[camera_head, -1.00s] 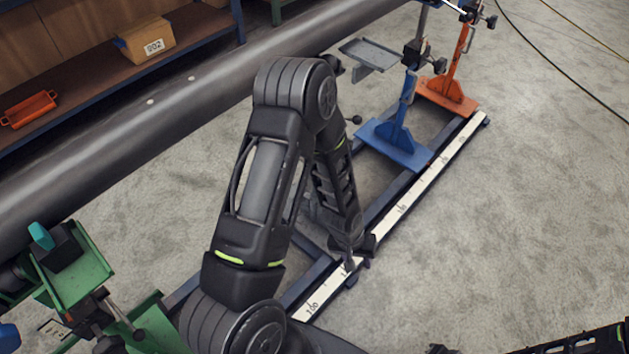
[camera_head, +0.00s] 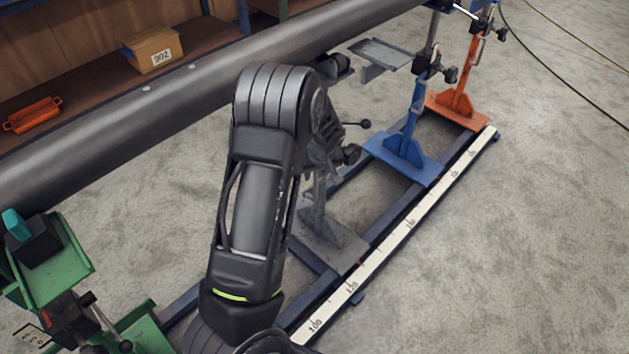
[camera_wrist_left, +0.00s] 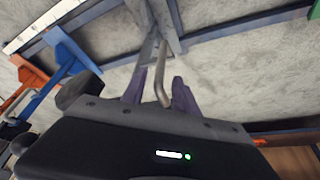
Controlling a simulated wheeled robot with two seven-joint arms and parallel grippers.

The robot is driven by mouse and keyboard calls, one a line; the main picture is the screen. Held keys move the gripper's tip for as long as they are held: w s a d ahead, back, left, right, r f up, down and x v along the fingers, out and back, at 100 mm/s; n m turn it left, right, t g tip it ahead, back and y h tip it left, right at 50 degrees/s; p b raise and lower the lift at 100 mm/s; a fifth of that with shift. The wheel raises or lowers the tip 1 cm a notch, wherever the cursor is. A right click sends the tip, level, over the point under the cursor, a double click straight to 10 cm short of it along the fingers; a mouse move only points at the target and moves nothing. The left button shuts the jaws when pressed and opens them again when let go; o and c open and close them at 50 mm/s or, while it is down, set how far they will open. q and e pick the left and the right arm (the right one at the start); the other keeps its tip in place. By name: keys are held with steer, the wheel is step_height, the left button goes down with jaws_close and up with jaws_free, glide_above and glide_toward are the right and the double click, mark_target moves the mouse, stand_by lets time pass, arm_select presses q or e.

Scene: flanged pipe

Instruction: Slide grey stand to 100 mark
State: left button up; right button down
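The grey stand (camera_head: 335,243) is partly hidden behind my left arm in the head view. Its base sits on the dark rails, beside the white scale strip (camera_head: 378,257), a little beyond the 120 label. The 100 label (camera_head: 316,325) is nearer, at the lower end of the strip. My left gripper (camera_head: 322,160) is at the stand's upper part, mostly hidden by the arm. In the left wrist view, the fingers of my left gripper (camera_wrist_left: 159,92) stand apart on either side of a bent grey rod (camera_wrist_left: 161,78) in front of the stand (camera_wrist_left: 150,40). My right gripper is out of view.
A blue stand (camera_head: 405,155) and an orange stand (camera_head: 458,105) are farther along the rails. A green stand (camera_head: 65,260) is at lower left. A large grey pipe (camera_head: 120,130) runs behind, before a shelf with a box (camera_head: 153,50).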

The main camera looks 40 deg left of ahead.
mark_target(315, 180)
arm_select(q)
steer(key=x, duration=0.7)
steer(key=shift+d, duration=0.1)
steer(key=shift+r, duration=0.1)
steer(key=shift+c, duration=0.5)
jaws_close()
stand_by(0.6)
